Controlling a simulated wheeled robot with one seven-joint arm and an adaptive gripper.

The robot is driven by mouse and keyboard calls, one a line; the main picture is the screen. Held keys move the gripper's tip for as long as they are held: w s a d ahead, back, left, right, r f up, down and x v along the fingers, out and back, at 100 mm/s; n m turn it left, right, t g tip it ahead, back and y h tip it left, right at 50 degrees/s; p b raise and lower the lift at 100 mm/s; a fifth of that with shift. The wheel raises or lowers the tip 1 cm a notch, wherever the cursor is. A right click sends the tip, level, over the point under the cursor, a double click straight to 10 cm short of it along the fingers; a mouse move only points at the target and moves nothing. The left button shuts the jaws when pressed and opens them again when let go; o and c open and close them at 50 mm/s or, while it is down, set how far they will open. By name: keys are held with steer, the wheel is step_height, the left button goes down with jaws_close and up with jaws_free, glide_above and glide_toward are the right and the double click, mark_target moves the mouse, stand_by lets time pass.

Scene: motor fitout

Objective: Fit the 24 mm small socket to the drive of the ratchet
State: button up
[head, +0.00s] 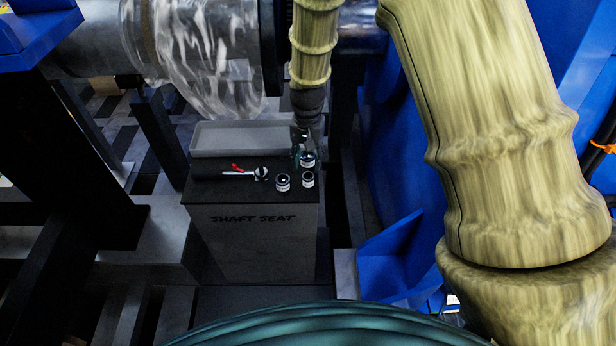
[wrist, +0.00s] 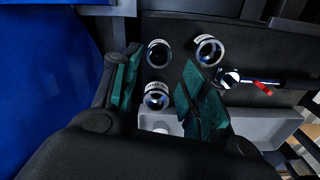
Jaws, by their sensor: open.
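Three sockets with pale labelled bands stand on the dark top of the bench: a front-left one (head: 282,183), a front-right one (head: 308,181) and a back-right one (head: 308,161). In the wrist view they are the upper-right socket (wrist: 208,50), the upper-middle socket (wrist: 158,53) and the lower socket (wrist: 155,96). I cannot read their labels, so I cannot tell which is 24 mm. The ratchet (head: 243,173) lies left of them, its head towards them; it also shows in the wrist view (wrist: 232,79). My gripper (head: 303,150) is open, pointing down over the back-right socket, with nothing visibly held.
A grey tray (head: 235,127) sits at the back of the bench marked "SHAFT SEAT" (head: 252,245). A shaft with clear wrapping (head: 195,55) runs behind and above it. Blue machine framing (head: 385,245) stands to the right. The bench's front left top is clear.

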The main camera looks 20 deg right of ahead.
mark_target(308, 176)
step_height(308, 176, down, 4)
steer(key=shift+a+r, duration=0.1)
steer(key=shift+a, duration=0.05)
steer(key=shift+s+f+p, duration=0.1)
steer(key=shift+f+p, duration=0.4)
steer(key=shift+f, duration=0.35)
steer(key=shift+f+p, duration=0.5)
steer(key=shift+f, duration=1.5)
steer(key=c, duration=0.9)
steer(key=shift+o, duration=0.2)
